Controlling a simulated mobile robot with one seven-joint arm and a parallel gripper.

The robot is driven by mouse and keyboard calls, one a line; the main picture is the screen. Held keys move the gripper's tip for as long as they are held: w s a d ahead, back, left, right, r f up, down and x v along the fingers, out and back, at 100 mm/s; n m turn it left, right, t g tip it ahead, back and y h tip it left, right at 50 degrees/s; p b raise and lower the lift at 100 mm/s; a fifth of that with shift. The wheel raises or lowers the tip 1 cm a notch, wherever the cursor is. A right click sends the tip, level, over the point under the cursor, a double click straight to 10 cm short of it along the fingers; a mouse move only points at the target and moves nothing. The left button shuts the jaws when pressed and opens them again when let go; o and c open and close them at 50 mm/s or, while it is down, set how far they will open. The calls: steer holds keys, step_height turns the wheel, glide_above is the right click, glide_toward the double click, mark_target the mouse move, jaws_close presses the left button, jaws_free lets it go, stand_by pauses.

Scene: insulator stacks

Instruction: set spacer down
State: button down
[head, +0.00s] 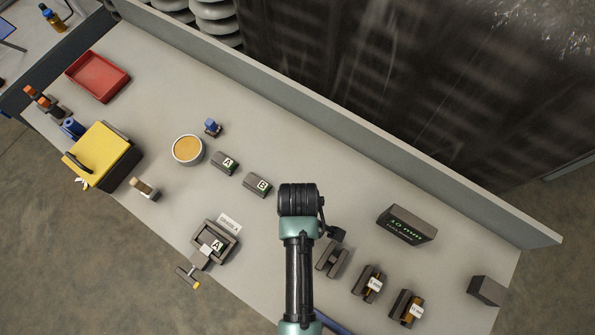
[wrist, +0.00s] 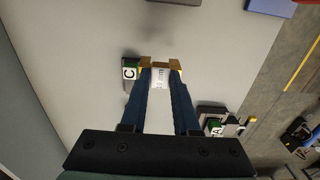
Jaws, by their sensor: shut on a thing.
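My gripper (wrist: 161,88) is shut on a spacer (wrist: 160,77) in the wrist view. The spacer has brass-coloured ends and a white label ending in "mm"; its number is hard to read. It is above the grey bench; I cannot tell whether it touches. A dark block marked C (wrist: 130,72) is just left of it. A vise (head: 216,244) with a block marked A stands lower left in the head view; it also shows lower right in the wrist view (wrist: 208,114). In the head view my arm hides the gripper and the held spacer.
An empty cradle (head: 332,259) and two cradles with labelled brass spacers (head: 371,285) (head: 408,309) stand right of my arm.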

steer(key=shift+f, duration=1.55)
steer(key=shift+f, duration=0.1)
steer(key=c, duration=0.7)
jaws_free()
steer(key=shift+o, duration=0.2)
